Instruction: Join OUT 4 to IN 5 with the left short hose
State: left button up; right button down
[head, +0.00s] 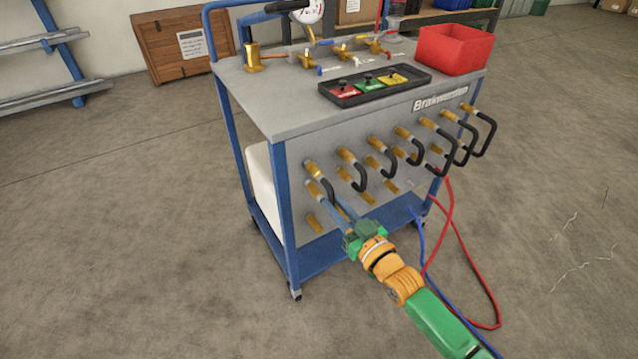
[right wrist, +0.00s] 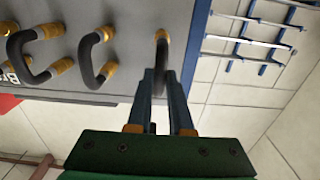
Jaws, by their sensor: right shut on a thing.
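The front panel (head: 282,172) of a grey and blue cart carries rows of brass ports, several joined by black hoses. The leftmost black short hose (head: 328,187) comes out of a brass fitting (head: 312,167) at the panel's upper left and curves down. My right gripper (head: 334,208) is in front of the panel's left part. In the right wrist view its blue fingers are shut on this hose (right wrist: 162,57), whose upper end is at a brass fitting (right wrist: 161,36). The hose's lower end is hidden by the fingers. The port labels are too small to read. My left gripper is not in view.
Other black hoses (head: 393,165) arch from the ports to the right. The cart top (head: 290,118) bears a black tray (head: 345,103) with coloured labels, brass valves, a gauge (head: 309,11) and a red bin (head: 455,50). Red (head: 452,225) and blue lines trail on the floor.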

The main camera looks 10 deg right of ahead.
jog(key=shift+p+v, duration=1.1)
jog(key=shift+v, duration=1.1)
jog(key=shift+r, duration=0.1)
jog(key=p+v, duration=0.2)
jog(key=v, duration=0.4)
jog(key=shift+p, duration=0.35)
